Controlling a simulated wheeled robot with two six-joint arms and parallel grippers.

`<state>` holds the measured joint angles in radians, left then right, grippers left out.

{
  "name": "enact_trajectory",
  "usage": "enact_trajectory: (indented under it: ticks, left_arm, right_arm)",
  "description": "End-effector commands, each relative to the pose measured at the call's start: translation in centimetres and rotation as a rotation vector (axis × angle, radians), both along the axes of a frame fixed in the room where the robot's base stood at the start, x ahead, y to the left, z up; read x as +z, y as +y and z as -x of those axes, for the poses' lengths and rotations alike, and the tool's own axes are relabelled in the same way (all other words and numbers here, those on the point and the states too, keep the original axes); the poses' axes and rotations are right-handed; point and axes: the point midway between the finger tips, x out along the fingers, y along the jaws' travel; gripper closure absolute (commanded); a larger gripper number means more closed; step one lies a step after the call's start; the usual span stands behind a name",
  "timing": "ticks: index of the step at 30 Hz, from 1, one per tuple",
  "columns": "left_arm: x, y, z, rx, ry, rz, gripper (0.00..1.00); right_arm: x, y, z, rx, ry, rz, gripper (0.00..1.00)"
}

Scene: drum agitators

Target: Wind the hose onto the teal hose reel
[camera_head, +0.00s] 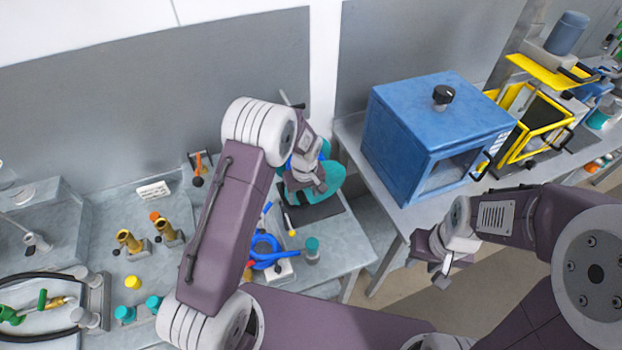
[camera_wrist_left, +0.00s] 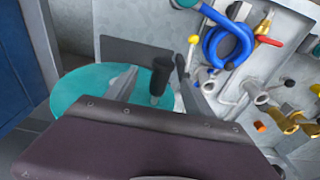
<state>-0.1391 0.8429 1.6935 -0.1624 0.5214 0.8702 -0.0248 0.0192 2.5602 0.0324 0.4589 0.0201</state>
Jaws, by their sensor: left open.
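The teal hose reel (camera_head: 330,181) stands at the right end of the grey bench and is partly hidden by my left gripper (camera_head: 306,183). In the left wrist view, its teal disc (camera_wrist_left: 77,88) shows with an upright black crank handle (camera_wrist_left: 161,74). My left gripper (camera_wrist_left: 158,92) is open, and the handle appears between its fingers; contact cannot be told. A blue hose (camera_wrist_left: 228,45) lies coiled beside the reel; it also shows in the head view (camera_head: 262,252). My right gripper (camera_head: 434,268) hangs over the floor, away from the reel, and its opening is unclear.
A blue box-shaped cabinet (camera_head: 425,125) stands on a separate table to the right. Brass fittings (camera_head: 130,242), a teal-capped bottle (camera_head: 312,248) and a black hose loop (camera_head: 30,277) are on the left bench. A gap separates the two tables.

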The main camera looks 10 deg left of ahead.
Motion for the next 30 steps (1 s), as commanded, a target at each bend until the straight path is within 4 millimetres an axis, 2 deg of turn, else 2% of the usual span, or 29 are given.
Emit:
enact_trajectory:
  ticks: [1,3,22,28,29,30]
  left_arm:
    - [-1.33,0.08,-0.07,0.001,0.0,0.0,0.38]
    - [-1.73,0.13,-0.15,0.001,0.0,0.0,0.38]
    - [-1.39,-0.14,0.01,0.001,-0.001,0.0,0.38]
    - [-1.4,-0.14,0.0,0.001,-0.001,0.0,0.94]
    - [-1.4,-0.14,-0.01,0.001,-0.001,0.0,1.0]
    - [-1.39,-0.14,-0.02,0.001,-0.001,0.0,1.0]
  right_arm:
    - [-1.19,0.0,0.0,0.0,0.0,0.0,0.64]
    - [-1.49,0.0,-0.01,0.0,0.0,0.0,0.64]
    - [-1.36,0.0,-0.02,0.0,-0.001,0.0,0.64]
    - [-1.37,0.0,-0.02,0.0,-0.001,0.0,0.64]
    - [-1.37,0.0,-0.02,0.0,-0.001,0.0,0.64]
    - [-1.37,0.0,-0.01,0.0,0.0,0.0,0.64]
